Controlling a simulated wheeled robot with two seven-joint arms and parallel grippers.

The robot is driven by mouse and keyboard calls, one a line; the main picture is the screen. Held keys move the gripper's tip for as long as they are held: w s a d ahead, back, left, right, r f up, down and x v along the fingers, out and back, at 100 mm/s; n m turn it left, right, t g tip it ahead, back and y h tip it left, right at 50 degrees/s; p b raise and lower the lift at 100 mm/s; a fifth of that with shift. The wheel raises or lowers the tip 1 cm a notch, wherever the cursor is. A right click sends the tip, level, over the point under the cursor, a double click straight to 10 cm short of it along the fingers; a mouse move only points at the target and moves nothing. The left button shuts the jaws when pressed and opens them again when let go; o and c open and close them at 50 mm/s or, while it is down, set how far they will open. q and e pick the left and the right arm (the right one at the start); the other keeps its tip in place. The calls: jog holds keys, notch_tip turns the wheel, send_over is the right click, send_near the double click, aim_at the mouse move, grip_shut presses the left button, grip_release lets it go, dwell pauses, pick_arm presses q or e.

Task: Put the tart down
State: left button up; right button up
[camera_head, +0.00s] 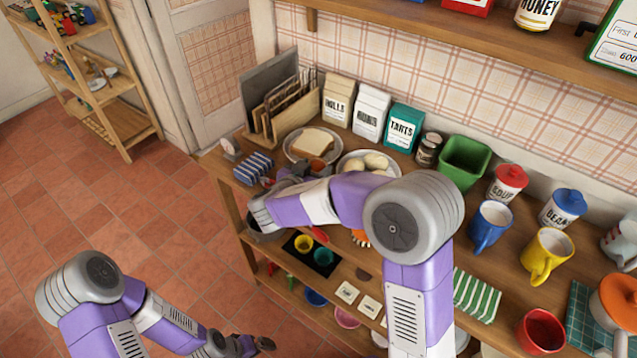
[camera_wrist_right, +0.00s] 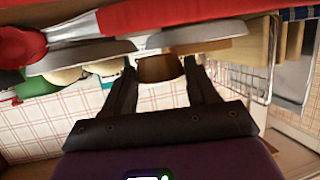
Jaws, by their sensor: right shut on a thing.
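My right gripper (camera_head: 296,174) is over the wooden counter, just in front of the two plates. In the right wrist view its two dark fingers (camera_wrist_right: 160,76) are shut on a small brown thing, which I take for the tart (camera_wrist_right: 160,67). In the head view a reddish-brown bit of the tart (camera_head: 316,164) shows by the fingers; the rest is hidden by my right arm. I cannot tell whether the tart touches anything below. My left gripper (camera_head: 258,345) is low at the bottom of the head view, away from the counter, its fingers too small to judge.
A plate with bread (camera_head: 312,141) and a plate with pale rolls (camera_head: 366,163) stand close behind my right gripper. Boxes, including a teal TARTS box (camera_head: 403,127), line the wall. A striped blue cloth (camera_head: 253,168) lies left. Mugs and canisters fill the right side.

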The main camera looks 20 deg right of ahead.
jog(key=shift+f+b, duration=0.4)
jog(key=shift+f, duration=1.7)
jog(key=shift+f+b, duration=0.25)
jog(key=shift+b, duration=0.4)
jog(key=o, duration=0.8)
